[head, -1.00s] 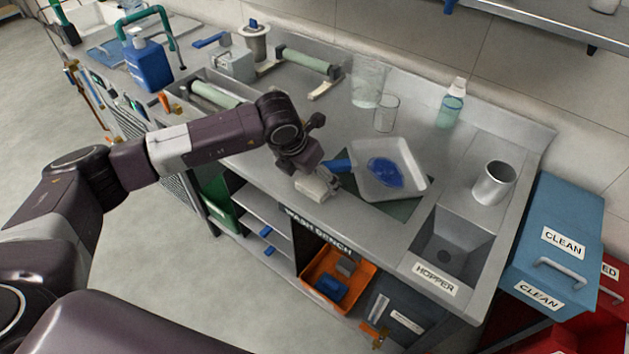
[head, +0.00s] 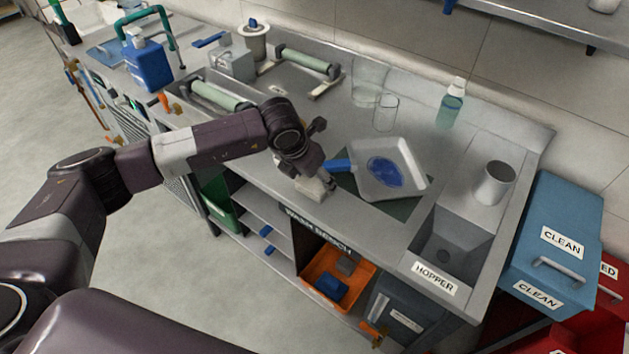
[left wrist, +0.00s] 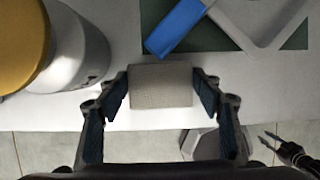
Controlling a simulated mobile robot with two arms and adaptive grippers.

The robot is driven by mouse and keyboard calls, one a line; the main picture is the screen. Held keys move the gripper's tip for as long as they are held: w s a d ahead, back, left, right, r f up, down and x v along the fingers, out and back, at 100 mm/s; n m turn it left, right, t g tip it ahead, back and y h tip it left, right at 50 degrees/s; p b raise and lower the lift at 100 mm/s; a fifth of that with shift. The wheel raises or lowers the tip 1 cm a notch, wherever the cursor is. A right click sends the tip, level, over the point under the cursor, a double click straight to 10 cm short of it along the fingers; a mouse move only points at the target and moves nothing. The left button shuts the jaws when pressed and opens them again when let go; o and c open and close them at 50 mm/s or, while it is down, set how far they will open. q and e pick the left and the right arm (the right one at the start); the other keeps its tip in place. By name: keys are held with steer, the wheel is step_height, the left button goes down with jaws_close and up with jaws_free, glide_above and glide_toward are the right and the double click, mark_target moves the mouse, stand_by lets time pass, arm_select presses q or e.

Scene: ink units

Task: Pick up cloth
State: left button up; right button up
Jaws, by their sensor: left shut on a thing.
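A small folded beige-grey cloth (left wrist: 161,86) lies at the front edge of the wash bench, partly hidden by my gripper in the head view (head: 312,189). My left gripper (left wrist: 161,92) is shut on it, with one finger pressed to each side in the left wrist view. In the head view, the left gripper (head: 318,183) is low at the bench edge. A dark two-pronged gripper, seemingly my right one (left wrist: 268,140), shows small over the floor in the left wrist view, its prongs apart. It is outside the head view.
A white tray (head: 408,160) with a blue patch sits on a green mat (head: 406,209), just right of the cloth. A blue handle (left wrist: 176,27) lies close beyond the cloth. A hopper sink (head: 462,240) is further right. Glass beakers (head: 385,112) stand behind the tray.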

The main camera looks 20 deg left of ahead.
mark_target(315, 182)
arm_select(q)
steer(key=shift+s+d+r+b, duration=0.15)
steer(key=shift+r+b, duration=0.25)
steer(key=shift+b, duration=0.2)
step_height(315, 182, up, 6)
steer(key=shift+r+b, duration=0.15)
steer(key=shift+b, duration=0.9)
steer(key=s+d+b, duration=0.2)
steer(key=s+d, duration=0.1)
steer(key=s, duration=0.6)
steer(key=s+d+b, duration=0.3)
steer(key=s, duration=0.6)
steer(key=shift+s+d, duration=0.2)
steer(key=shift+s, duration=0.1)
steer(key=o, duration=0.4)
steer(key=shift+c, duration=0.2)
steer(key=c, duration=0.3)
